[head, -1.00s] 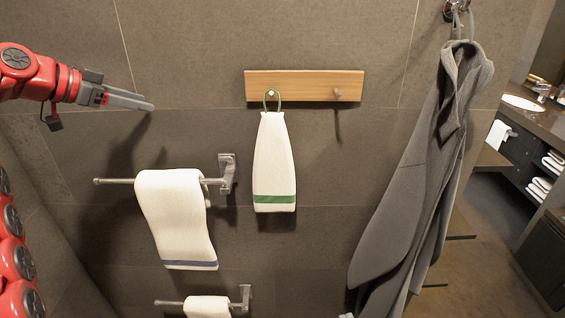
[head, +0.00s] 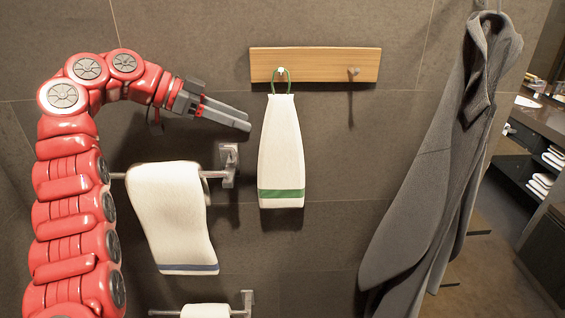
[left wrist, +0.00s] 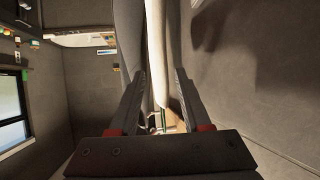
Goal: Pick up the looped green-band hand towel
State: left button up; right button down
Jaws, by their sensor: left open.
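The white hand towel (head: 281,150) with a green band near its bottom hangs by a green loop (head: 281,74) from the left peg of a wooden rail (head: 315,64). My left gripper (head: 247,122) points right, its tips just left of the towel's upper half. In the left wrist view the open left gripper (left wrist: 161,74) has the towel (left wrist: 156,50) edge-on, as a pale strip showing between its fingers. The towel appears ahead of the tips, with nothing held. My right gripper is not in view.
A blue-banded white towel (head: 173,215) hangs on a metal bar left of and below the green-band towel. A grey robe (head: 425,190) hangs at the right. The wall between the green-band towel and robe is clear.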

aim_at(281, 146)
pick_arm(q)
jog(key=x, duration=0.1)
jog(key=p+x, duration=0.1)
jog(key=x, duration=0.1)
jog(key=shift+s+d+r+p, duration=0.1)
jog(key=shift+d+r+p, duration=0.1)
jog(key=shift+p, duration=0.1)
jog(key=p+x, duration=0.1)
jog(key=x, duration=0.1)
jog(key=p+x, duration=0.1)
jog(key=x, duration=0.1)
jog(key=shift+d+r+p, duration=0.1)
jog(key=shift+d+p, duration=0.3)
jog(key=shift+a, duration=0.15)
jog(key=c, duration=0.3)
grip_shut()
dwell(0.3)
